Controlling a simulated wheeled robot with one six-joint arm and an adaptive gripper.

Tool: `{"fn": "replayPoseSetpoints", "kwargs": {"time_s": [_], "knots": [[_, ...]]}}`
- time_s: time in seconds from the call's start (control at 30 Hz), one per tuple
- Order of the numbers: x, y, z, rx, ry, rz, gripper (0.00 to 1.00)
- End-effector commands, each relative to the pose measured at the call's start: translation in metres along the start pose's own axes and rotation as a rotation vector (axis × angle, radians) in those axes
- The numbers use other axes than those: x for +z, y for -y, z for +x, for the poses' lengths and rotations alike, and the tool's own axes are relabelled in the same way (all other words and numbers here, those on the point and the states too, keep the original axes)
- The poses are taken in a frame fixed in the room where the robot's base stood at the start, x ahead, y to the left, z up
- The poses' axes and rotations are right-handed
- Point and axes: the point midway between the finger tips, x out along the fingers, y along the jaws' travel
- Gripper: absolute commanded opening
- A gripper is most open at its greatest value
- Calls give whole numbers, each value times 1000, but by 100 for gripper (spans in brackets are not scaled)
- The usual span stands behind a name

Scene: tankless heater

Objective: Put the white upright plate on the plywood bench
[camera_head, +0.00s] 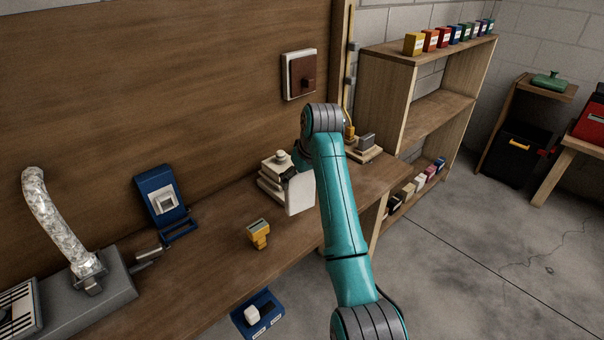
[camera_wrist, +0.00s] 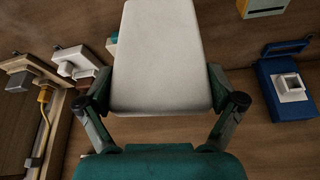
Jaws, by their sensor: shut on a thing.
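The white plate (camera_head: 300,194) is upright, held by my gripper over the bench's right half; whether its lower edge touches the bench is unclear. In the wrist view the plate (camera_wrist: 160,55) fills the space between the two fingers of my gripper (camera_wrist: 160,92), which is shut on it. In the head view my gripper (camera_head: 291,176) is partly hidden behind my arm. The plywood bench (camera_head: 205,275) runs along the wooden wall, with bare top around the yellow device.
A white stepped block (camera_head: 272,180) stands close behind the plate. A yellow device (camera_head: 258,233), a blue stand (camera_head: 160,195) and a grey box with a silver hose (camera_head: 45,215) are farther left. A small block with a yellow cable (camera_head: 366,145) is right. Shelves (camera_head: 430,110) stand beyond.

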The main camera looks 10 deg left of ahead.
Motion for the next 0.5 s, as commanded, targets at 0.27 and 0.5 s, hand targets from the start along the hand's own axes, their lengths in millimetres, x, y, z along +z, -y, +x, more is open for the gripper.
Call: {"fn": "replayPoseSetpoints", "kwargs": {"time_s": [0.27, 0.5], "knots": [[1, 0, -1, 0, -1, 0, 44], [6, 0, 8, 0, 1, 1, 44]]}}
